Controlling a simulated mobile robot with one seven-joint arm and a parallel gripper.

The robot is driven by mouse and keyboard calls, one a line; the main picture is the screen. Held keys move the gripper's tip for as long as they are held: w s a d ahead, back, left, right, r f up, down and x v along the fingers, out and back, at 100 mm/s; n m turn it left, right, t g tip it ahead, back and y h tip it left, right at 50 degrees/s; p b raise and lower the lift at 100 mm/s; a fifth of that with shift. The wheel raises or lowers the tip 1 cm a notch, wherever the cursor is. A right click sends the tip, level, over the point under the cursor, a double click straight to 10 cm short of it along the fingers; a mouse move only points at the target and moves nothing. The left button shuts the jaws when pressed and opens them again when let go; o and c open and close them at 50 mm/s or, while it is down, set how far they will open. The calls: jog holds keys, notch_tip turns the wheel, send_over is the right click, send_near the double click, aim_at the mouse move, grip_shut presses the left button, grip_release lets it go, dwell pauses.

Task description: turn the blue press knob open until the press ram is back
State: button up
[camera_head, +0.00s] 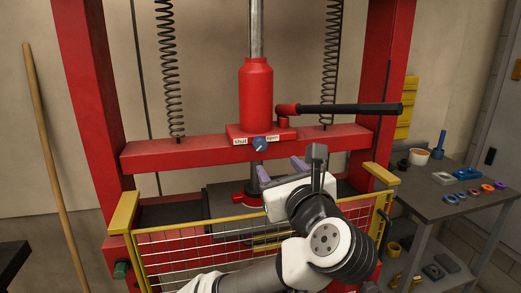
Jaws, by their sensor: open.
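The blue press knob (260,144) sits on the front of the red jack base, between a label reading "shut" on its left and one reading "open" on its right. Its pointer looks tilted, but the exact angle is too small to tell. The press ram (254,174) shows as a grey rod below the red crossbeam, partly hidden behind my arm's end. My gripper (282,170) is open and empty, just below and to the right of the knob, apart from it. Its fingers look purple-grey.
The red press frame (88,90) stands around the jack (256,95). A black-handled lever (340,109) sticks out to the right above the knob. A yellow-railed mesh guard (190,250) crosses the front. A side table (425,190) with small parts stands at right.

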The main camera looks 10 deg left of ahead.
aim_at(262, 146)
jog(key=p+x, duration=0.1)
jog(key=x, duration=1.2)
jog(key=shift+w+a, duration=0.25)
jog(key=shift+w, duration=0.1)
jog(key=c, duration=1)
jog(key=shift+o, duration=0.2)
